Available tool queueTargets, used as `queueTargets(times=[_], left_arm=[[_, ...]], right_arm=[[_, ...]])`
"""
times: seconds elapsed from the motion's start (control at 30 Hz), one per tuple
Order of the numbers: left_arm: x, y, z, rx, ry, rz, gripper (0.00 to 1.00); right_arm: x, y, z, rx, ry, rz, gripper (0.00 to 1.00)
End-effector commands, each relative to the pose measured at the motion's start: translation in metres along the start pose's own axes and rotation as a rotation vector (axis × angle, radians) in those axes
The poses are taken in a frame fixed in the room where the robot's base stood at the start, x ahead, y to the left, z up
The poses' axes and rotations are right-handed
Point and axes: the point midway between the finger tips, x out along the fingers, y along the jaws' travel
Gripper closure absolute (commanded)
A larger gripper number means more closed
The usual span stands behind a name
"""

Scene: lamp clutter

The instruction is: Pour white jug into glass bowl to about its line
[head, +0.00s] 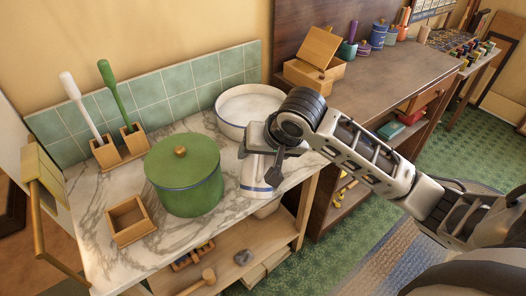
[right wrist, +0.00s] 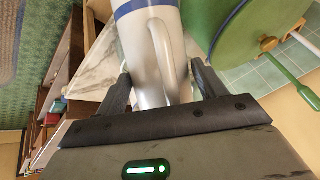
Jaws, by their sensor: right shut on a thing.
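A white jug (head: 252,173) with a blue band stands out below my right gripper (head: 266,148) at the right part of the marble counter. My right gripper is shut on the jug; in the right wrist view the jug (right wrist: 145,60) and its handle lie between the two fingers (right wrist: 162,88). The gripper hides the jug's upper part in the head view. I cannot tell whether the jug touches the counter. Behind the gripper is a round pale bowl (head: 222,122) with a white inside; its fill line is not clear. My left gripper is not in view.
A green lidded pot (head: 184,180) stands just left of the jug, also in the right wrist view (right wrist: 235,30). A small wooden box (head: 128,220) and a wooden holder (head: 120,150) with two tools are further left. A dark wooden bench (head: 390,80) stands right.

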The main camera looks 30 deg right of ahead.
Motion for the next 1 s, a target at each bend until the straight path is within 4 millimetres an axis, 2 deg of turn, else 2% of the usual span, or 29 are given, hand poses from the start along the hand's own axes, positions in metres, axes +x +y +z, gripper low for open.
queueTargets(times=[0.47,1.0], left_arm=[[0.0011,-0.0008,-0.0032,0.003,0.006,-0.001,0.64],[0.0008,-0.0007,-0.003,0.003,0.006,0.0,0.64]], right_arm=[[0.0003,0.0034,-0.0022,0.058,-0.145,-0.028,0.84],[0.0014,0.0041,-0.0036,0.071,-0.172,-0.031,0.84]])
